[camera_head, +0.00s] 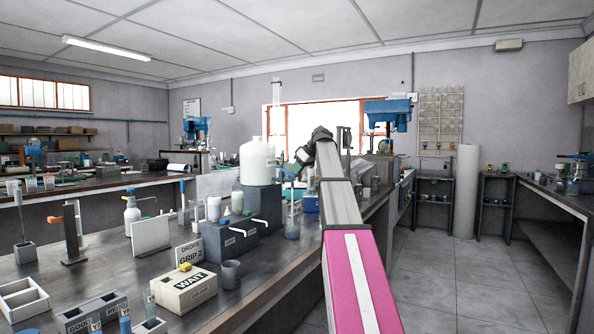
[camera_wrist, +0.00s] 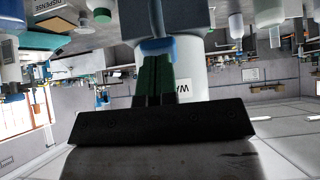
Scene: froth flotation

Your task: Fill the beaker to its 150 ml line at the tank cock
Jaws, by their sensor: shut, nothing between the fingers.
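The white tank (camera_head: 257,163) stands on a dark grey block (camera_head: 258,197). The wrist view is upside down and shows the tank (camera_wrist: 207,98) close behind my fingers. A clear bluish beaker (camera_head: 292,229) stands below the cock side of the tank; its 150 ml line and water level are too small to read. The blue cock handle (camera_wrist: 160,46) is right at my fingertips; whether they touch it I cannot tell. It shows small beside the tank in the head view (camera_head: 285,172). My gripper (camera_wrist: 154,62) has dark green fingers, shut with nothing between them.
Grey blocks (camera_head: 228,241), a "WAIT" box (camera_head: 184,290), a grey cup (camera_head: 231,273) and a white panel (camera_head: 150,236) stand on the dark bench to the left. My arm hides part of the bench edge. The tiled floor (camera_head: 455,270) at right is clear.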

